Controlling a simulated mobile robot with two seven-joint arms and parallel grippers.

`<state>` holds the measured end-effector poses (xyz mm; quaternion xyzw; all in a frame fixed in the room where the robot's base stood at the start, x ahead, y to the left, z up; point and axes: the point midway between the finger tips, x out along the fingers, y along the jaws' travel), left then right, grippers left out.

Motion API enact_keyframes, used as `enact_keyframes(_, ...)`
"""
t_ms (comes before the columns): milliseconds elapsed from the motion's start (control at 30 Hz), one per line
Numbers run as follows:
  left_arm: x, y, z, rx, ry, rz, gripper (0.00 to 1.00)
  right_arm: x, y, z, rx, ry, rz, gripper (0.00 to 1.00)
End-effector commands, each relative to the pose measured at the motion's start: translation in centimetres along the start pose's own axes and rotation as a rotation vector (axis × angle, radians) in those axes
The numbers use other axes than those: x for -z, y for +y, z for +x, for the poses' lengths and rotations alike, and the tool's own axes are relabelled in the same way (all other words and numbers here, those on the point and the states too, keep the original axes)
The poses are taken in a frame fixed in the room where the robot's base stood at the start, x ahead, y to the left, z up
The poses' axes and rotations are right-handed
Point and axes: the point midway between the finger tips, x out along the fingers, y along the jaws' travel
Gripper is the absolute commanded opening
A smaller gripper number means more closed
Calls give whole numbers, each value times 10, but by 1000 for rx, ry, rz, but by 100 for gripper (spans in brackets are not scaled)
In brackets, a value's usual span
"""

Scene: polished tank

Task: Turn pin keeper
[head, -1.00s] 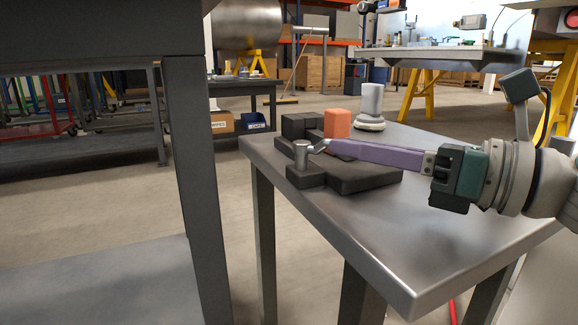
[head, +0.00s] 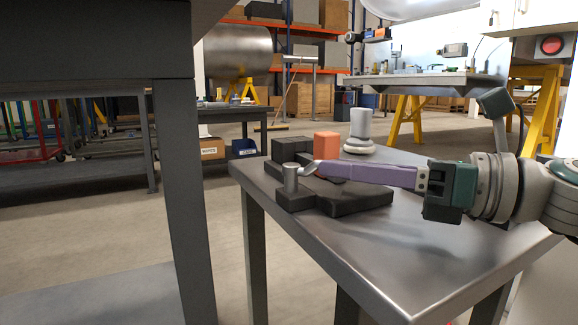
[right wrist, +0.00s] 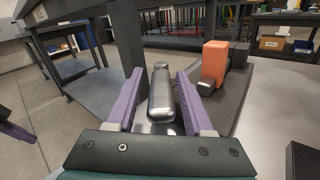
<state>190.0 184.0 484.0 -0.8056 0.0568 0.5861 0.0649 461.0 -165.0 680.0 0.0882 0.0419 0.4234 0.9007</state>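A dark fixture block (head: 350,197) lies on the metal table. An upright silver cylinder (head: 290,178) stands at its near left corner, and a small bright metal piece (head: 309,167) sits just right of it. The purple fingers of my right gripper (head: 320,170) reach in from the right, over the fixture, to this piece. In the right wrist view, a rounded metal piece (right wrist: 162,95) lies between the two fingers, with narrow gaps on both sides. I cannot tell which part is the pin keeper. A purple part at the left edge (right wrist: 16,132) looks like my left gripper; its state is unclear.
An orange block (head: 326,141) and dark blocks (head: 292,150) stand at the fixture's back. A pale cylinder on a round base (head: 360,130) stands behind them. The table's near right top (head: 420,240) is clear. A dark table leg (head: 183,190) rises at left.

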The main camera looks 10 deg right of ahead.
Motion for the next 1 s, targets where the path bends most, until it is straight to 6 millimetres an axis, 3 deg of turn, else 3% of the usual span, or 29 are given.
enact_keyframes(367, 2, 2, -4, -7, 1, -9, 0, -1, 0, -7, 3, -1, 3, 57)
enact_keyframes(700, 9, 1, -28, -7, 1, -8, 0, -2, 0, -72, 4, 2, 4, 57)
enact_keyframes(1000, 10, -1, -33, -2, 0, -2, 0, 0, 0, -100, 1, 0, 1, 57)
